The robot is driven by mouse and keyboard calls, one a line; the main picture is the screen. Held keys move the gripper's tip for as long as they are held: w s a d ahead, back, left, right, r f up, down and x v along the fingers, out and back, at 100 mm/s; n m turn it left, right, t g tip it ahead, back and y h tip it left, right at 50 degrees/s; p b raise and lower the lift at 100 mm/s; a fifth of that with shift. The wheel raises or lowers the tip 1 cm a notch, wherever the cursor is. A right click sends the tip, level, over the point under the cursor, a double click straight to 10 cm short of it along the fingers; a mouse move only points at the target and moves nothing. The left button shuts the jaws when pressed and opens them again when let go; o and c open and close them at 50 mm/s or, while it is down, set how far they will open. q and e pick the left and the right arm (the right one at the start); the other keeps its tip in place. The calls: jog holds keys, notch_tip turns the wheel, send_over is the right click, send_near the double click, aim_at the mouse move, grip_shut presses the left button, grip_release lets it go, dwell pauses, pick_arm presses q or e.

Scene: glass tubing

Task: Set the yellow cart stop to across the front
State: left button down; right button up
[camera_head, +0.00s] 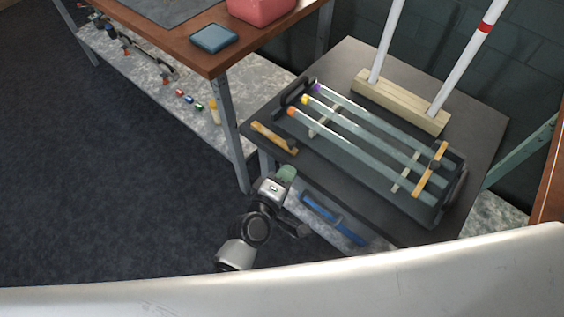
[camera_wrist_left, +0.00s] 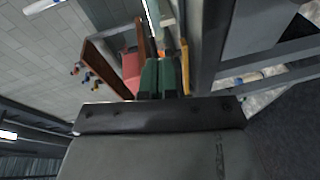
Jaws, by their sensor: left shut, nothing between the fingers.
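A short yellow bar, which looks like the cart stop (camera_head: 274,137), lies along the left edge of the dark cart top (camera_head: 356,60). My left gripper (camera_head: 287,173), with green fingers, is just below that edge, apart from the bar in the head view. The left wrist view shows the green fingers (camera_wrist_left: 163,77) shut together and empty. A yellow strip (camera_wrist_left: 184,66) shows just right of the fingertips there, probably the same bar; whether they touch cannot be told. My right gripper is not in view.
A dark rack (camera_head: 340,150) on the cart holds glass tubes with coloured ends; another yellow bar (camera_head: 431,169) crosses its right end. A wooden block (camera_head: 400,103) with white rods stands behind. A blue tool (camera_head: 333,218) lies on the lower shelf. A wooden table (camera_head: 215,60) stands left.

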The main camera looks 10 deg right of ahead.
pick_arm(q)
jog(key=s, duration=0.6)
jog(key=shift+s+d+r, duration=0.15)
jog(key=shift+d+r, duration=0.25)
jog(key=shift+r, duration=0.05)
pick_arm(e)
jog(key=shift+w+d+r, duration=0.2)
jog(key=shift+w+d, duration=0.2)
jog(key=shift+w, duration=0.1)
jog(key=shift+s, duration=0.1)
